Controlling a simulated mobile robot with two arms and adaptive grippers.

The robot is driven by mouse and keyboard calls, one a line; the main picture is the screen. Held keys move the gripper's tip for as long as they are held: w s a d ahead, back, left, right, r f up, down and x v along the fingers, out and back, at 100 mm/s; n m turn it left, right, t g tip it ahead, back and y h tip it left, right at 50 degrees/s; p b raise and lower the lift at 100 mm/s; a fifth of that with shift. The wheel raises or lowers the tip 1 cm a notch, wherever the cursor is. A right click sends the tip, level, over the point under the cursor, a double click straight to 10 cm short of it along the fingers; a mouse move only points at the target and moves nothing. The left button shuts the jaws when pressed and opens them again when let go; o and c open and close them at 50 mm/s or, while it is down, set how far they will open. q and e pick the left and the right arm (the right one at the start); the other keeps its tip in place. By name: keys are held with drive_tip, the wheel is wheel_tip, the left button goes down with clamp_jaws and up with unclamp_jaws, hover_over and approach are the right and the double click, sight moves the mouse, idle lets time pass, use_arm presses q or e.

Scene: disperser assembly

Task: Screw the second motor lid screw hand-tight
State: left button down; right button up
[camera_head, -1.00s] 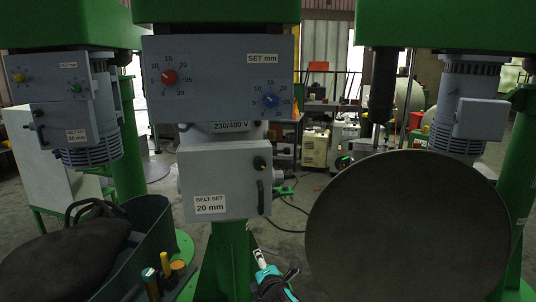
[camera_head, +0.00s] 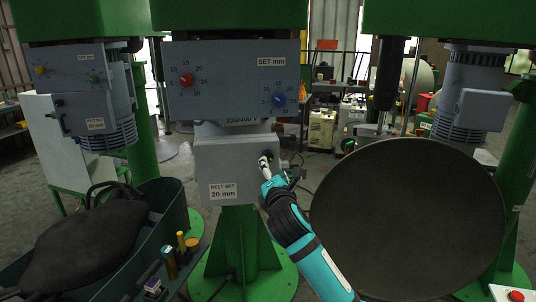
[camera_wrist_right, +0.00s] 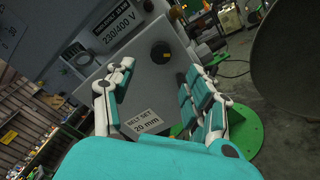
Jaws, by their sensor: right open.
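The motor lid (camera_head: 235,160) is a grey box cover labelled "BELT SET 20 mm", on the motor housing at the centre. In the right wrist view the lid (camera_wrist_right: 140,85) carries one round black screw knob (camera_wrist_right: 161,53) near its upper right corner. In the head view my right gripper (camera_head: 280,168) covers that part of the lid. In the right wrist view its teal and white fingers (camera_wrist_right: 160,78) are spread, with the knob ahead, beyond the fingertips and apart from them. Nothing is between the fingers. My left gripper is not in view.
A large dark round disc (camera_head: 405,220) stands close to the right of my right arm. A grey dial panel (camera_head: 233,80) is above the lid. A green bin (camera_head: 175,207) with a black bag (camera_head: 85,240) is at the left. Green columns stand on both sides.

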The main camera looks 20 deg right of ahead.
sight(268, 158)
drive_tip(key=w, duration=0.2)
drive_tip(key=w+p, duration=0.1)
drive_tip(key=w, duration=0.2)
drive_tip(key=w+d+p, duration=0.1)
drive_tip(key=w, duration=0.1)
drive_tip(key=shift+w+d, duration=0.1)
drive_tip(key=shift+w, duration=0.3)
clamp_jaws()
